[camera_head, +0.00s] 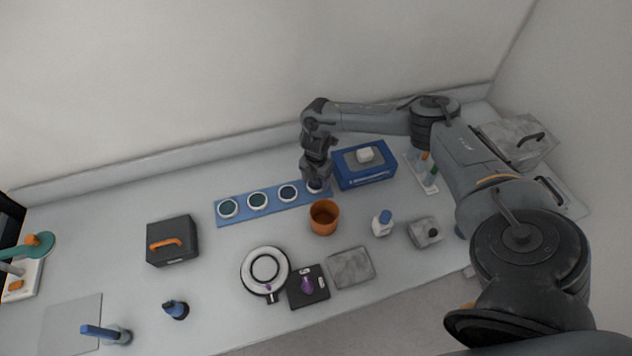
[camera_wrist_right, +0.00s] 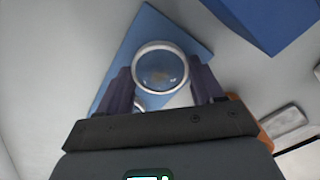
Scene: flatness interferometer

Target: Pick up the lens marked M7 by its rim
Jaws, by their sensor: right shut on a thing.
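In the head view this lens (camera_head: 315,187) is partly hidden under the gripper. No M7 marking is readable. My left gripper is not in view.
A blue box (camera_head: 364,178) with a white block stands just right of the gripper. An orange cup (camera_head: 324,217) stands just in front of the strip. A white ring-shaped device (camera_head: 265,270) and a dark case (camera_head: 172,241) are farther off. Bare table lies left of the strip.

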